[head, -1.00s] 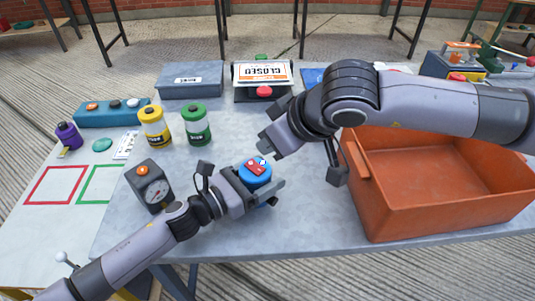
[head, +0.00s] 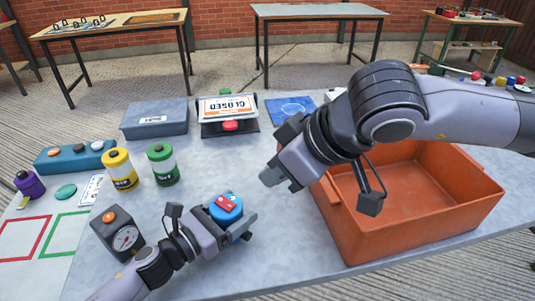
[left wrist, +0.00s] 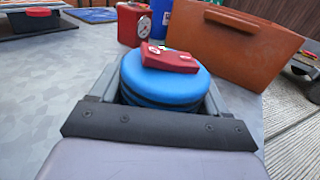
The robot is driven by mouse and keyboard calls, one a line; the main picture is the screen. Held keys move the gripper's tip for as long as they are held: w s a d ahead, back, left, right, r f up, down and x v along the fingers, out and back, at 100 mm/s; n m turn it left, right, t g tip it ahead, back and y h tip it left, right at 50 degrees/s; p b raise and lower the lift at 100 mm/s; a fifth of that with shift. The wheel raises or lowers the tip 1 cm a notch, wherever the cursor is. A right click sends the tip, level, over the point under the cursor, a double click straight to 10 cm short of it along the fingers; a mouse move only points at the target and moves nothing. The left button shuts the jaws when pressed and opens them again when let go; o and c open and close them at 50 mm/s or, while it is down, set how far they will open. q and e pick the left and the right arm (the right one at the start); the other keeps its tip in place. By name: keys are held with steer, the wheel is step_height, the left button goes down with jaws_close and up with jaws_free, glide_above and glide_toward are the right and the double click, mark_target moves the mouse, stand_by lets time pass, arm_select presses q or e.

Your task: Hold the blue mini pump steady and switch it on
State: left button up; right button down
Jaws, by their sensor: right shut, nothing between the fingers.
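The blue mini pump (head: 222,212) is a round blue body with a red switch (head: 228,203) on top. It stands upright on the grey table. My left gripper (head: 232,223) is shut around it, one finger on each side; the left wrist view shows the pump (left wrist: 165,85) between the fingers, with its red switch (left wrist: 170,60) uppermost. Whether the switch is on, I cannot tell. My right gripper (head: 273,180) is shut and empty, above and to the right of the pump, apart from it.
An orange bin (head: 345,235) stands right of the pump. A gauge box (head: 118,235), a yellow canister (head: 121,170) and a green canister (head: 162,165) stand to the left. Behind are a grey box (head: 155,119) and a "CLOSED" sign (head: 228,108). Table between pump and sign is clear.

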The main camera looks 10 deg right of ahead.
arm_select(q)
steer(key=o, duration=0.4)
